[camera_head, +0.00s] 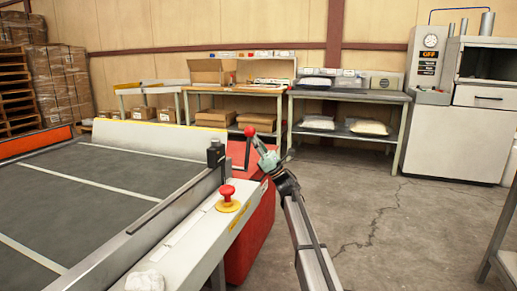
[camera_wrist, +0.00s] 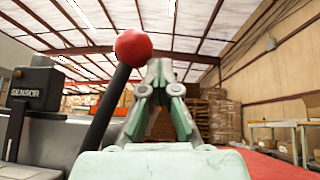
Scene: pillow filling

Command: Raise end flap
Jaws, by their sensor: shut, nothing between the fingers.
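A white flap (camera_head: 145,138) with a yellow strip on its top edge stands sloped up at the far end of the dark conveyor bed (camera_head: 60,195). A lever with a red knob (camera_head: 249,132) rises from the red housing at the bed's right side. In the wrist view, its red knob (camera_wrist: 133,48) and black shaft (camera_wrist: 105,113) stand just left of my fingers. My green gripper (camera_head: 259,145) is at the lever in the head view. In the wrist view, my gripper (camera_wrist: 160,68) has its fingertips together and empty. Whether it touches the lever is unclear.
A red mushroom button (camera_head: 228,198) sits on the white side rail. A black sensor box (camera_wrist: 35,90) stands left of the lever. Workbenches (camera_head: 350,96) with bags and boxes line the back wall. The concrete floor (camera_head: 400,235) to the right is clear.

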